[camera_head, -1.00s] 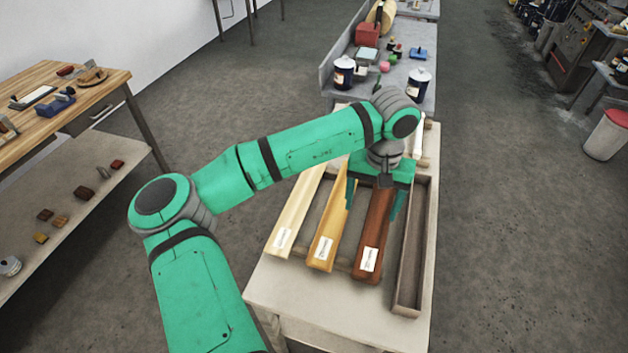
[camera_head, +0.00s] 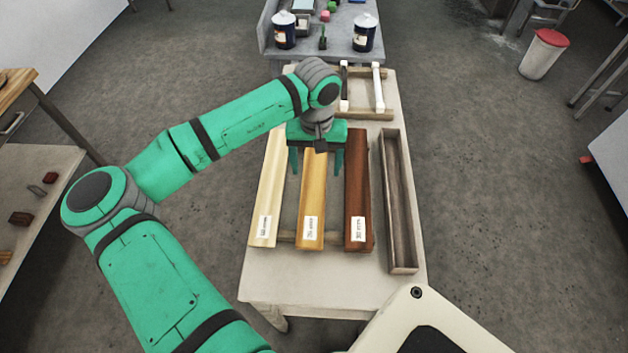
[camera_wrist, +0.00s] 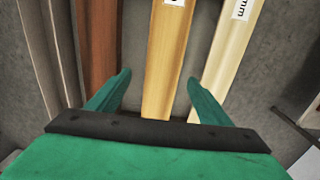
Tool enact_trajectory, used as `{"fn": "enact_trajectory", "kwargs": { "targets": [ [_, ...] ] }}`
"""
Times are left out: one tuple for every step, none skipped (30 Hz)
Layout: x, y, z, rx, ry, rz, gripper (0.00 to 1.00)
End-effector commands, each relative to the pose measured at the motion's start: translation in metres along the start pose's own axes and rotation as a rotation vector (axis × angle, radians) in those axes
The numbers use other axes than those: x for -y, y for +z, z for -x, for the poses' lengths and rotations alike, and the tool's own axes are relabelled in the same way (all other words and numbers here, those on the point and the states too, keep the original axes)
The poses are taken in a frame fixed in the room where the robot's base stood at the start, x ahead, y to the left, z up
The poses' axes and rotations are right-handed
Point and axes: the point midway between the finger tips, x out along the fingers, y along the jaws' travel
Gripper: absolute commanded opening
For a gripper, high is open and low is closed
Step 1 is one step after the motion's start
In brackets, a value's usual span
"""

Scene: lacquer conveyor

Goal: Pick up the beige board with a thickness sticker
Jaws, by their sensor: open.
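Three long boards lie side by side, each with a white sticker at its near end. The pale beige board (camera_head: 268,205) is on the left, a honey-yellow board (camera_head: 313,190) in the middle and a red-brown board (camera_head: 358,190) on the right. My gripper (camera_head: 316,173) is open and empty over the far part of the honey-yellow board. In the wrist view, its fingers (camera_wrist: 160,77) stand on either side of the honey-yellow board (camera_wrist: 165,70). There the pale beige board (camera_wrist: 228,60) is to the right and the red-brown board (camera_wrist: 100,50) to the left. Finger height above the boards is unclear.
A long, narrow wooden tray (camera_head: 402,262) lies right of the boards on the pale table (camera_head: 310,288). A rack with white bars (camera_head: 377,88) stands behind. Cans (camera_head: 284,35) stand on the far grey bench. A red-lidded bin (camera_head: 543,55) stands on the floor at right.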

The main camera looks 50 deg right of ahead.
Motion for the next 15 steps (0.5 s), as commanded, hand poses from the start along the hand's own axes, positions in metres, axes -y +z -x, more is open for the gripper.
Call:
{"fn": "enact_trajectory", "kwargs": {
  "targets": [
    [0.002, 0.001, -0.006, 0.002, -0.003, 0.001, 0.73],
    [0.003, 0.001, -0.010, 0.001, -0.002, 0.001, 0.73],
    [0.004, 0.001, -0.016, 0.002, -0.003, 0.000, 0.73],
    [0.005, 0.001, -0.021, 0.002, -0.003, 0.000, 0.73],
    [0.005, 0.002, -0.025, 0.002, -0.002, 0.000, 0.73],
    [0.005, 0.002, -0.030, 0.002, -0.002, -0.002, 0.73],
    [0.004, 0.002, -0.034, 0.002, -0.001, -0.002, 0.73],
    [0.004, 0.002, -0.037, 0.002, -0.001, -0.002, 0.73],
    [0.004, 0.002, -0.041, 0.002, -0.001, -0.002, 0.73],
    [0.004, 0.002, -0.043, 0.002, -0.001, -0.002, 0.73],
    [0.004, 0.001, -0.044, 0.001, -0.001, -0.002, 0.73],
    [0.004, 0.001, -0.046, 0.001, 0.000, -0.002, 0.73],
    [0.004, 0.001, -0.046, 0.001, 0.000, -0.002, 0.73],
    [0.004, 0.001, -0.046, 0.001, 0.000, -0.002, 0.73],
    [0.004, 0.001, -0.047, 0.001, 0.000, -0.002, 0.73]
  ]
}}
